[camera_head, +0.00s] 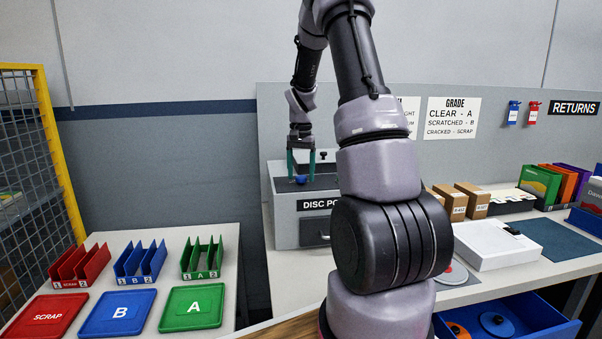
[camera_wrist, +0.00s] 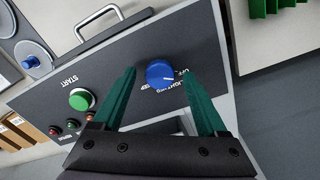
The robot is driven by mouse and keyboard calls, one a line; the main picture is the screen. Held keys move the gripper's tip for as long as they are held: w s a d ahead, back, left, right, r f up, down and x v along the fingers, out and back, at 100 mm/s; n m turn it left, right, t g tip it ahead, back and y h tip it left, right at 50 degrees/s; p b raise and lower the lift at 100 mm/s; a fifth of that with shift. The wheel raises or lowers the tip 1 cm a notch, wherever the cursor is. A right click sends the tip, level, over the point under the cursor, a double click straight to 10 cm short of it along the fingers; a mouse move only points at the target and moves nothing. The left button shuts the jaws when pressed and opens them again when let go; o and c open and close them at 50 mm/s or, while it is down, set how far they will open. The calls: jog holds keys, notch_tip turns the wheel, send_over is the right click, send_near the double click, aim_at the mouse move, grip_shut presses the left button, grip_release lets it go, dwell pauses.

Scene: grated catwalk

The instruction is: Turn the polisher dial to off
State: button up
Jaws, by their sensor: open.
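The polisher (camera_head: 300,232) is a grey box labelled "DISC PO…" on the bench, partly hidden behind my arm. Its blue dial (camera_wrist: 160,73) sits on the dark control panel (camera_wrist: 205,45), with a white pointer mark and white lettering around it, partly legible as "OFF" and "LIGHT". The dial also shows in the head view (camera_head: 300,180). My gripper (camera_wrist: 160,75) is open, its two green fingers on either side of the dial with gaps between. I cannot tell whether the fingertips reach the dial's depth. The gripper also shows in the head view (camera_head: 301,165), over the panel.
A green START button (camera_wrist: 82,99) and small indicator lights (camera_wrist: 72,125) are on the same panel. A metal handle (camera_wrist: 98,20) is beyond. Trays and racks marked SCRAP, B and A (camera_head: 192,307) stand on the left table. An open blue drawer (camera_head: 540,325) juts out at lower right.

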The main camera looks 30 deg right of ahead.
aim_at(301, 176)
notch_tip(301, 176, up, 11)
dwell(0.4)
jog(key=shift+f, duration=0.1)
jog(key=s+a+r+n+t, duration=0.2)
jog(key=s+a+r+t, duration=0.1)
jog(key=s+a+r, duration=0.8)
jog(key=s+a+n+t+y, duration=0.1)
jog(key=s+a+t, duration=0.1)
jog(key=s, duration=0.6)
jog(key=s+a+n+t+y, duration=0.1)
jog(key=s+a+t, duration=0.1)
jog(key=s, duration=0.5)
jog(key=shift+s+a+n, duration=0.4)
jog(key=shift+a, duration=0.15)
